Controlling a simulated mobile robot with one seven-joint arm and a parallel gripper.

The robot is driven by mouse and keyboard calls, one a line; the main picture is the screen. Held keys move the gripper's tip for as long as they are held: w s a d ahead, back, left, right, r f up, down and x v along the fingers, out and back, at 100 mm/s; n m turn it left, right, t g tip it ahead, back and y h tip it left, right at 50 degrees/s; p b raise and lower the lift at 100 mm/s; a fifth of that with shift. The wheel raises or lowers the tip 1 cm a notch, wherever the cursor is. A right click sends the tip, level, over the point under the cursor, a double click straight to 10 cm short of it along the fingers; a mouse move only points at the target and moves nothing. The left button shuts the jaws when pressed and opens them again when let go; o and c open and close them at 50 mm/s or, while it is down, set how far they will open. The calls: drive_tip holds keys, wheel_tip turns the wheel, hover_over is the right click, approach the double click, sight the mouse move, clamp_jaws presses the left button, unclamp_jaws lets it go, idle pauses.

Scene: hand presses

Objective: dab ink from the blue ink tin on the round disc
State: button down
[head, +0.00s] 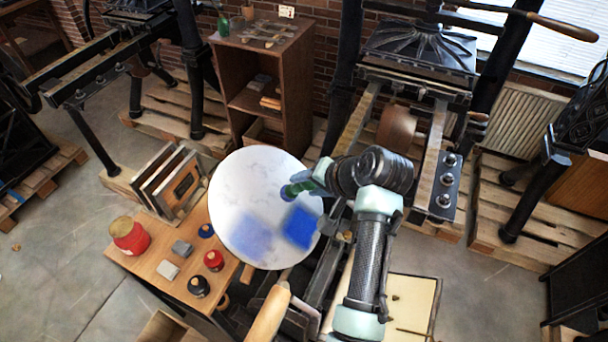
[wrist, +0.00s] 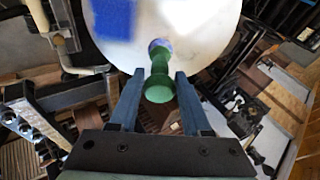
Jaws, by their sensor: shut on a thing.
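My gripper (head: 312,176) is shut on a green dabber (head: 292,190), which also shows between the fingers (wrist: 158,76) in the wrist view (wrist: 160,90). The dabber's far end is blue and points at the round disc (head: 250,180). I cannot tell whether it touches the disc. The disc is white, tilted, and carries a strong blue patch at its lower right and a paler blue smear beside it. In the wrist view the disc (wrist: 190,25) fills the top, with a blue patch at upper left. The small blue ink tin (head: 206,230) stands on the wooden table left of the disc.
The wooden table (head: 150,260) also holds a red tin (head: 213,260), a black tin (head: 199,287), a larger red can (head: 130,236) and two grey blocks. A wooden rack (head: 172,185) stands behind them. Dark press parts surround the disc's right side.

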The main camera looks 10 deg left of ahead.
sight(292, 196)
drive_tip(key=a+f+b, duration=0.1)
drive_tip(key=f+b, duration=0.2)
drive_tip(key=a+f+b, duration=0.1)
drive_tip(key=shift+w+a+f, duration=0.15)
drive_tip(key=shift+w+a, duration=0.1)
drive_tip(key=shift+a, duration=0.05)
drive_tip(key=shift+w+a+f+b, duration=0.1)
drive_tip(key=shift+a+f+b, duration=0.15)
drive_tip(key=shift+a+b, duration=0.25)
drive_tip(key=shift+d, duration=0.1)
drive_tip(key=shift+a+f, duration=0.3)
drive_tip(key=shift+f, duration=0.2)
idle(1.2)
drive_tip(key=d+r+p, duration=0.2)
drive_tip(key=r+p, duration=0.1)
drive_tip(key=d+r+p, duration=0.1)
drive_tip(key=shift+s+r+p, duration=0.25)
drive_tip(key=shift+p, duration=0.05)
drive_tip(key=shift+d+r, duration=0.2)
drive_tip(key=shift+d, duration=0.05)
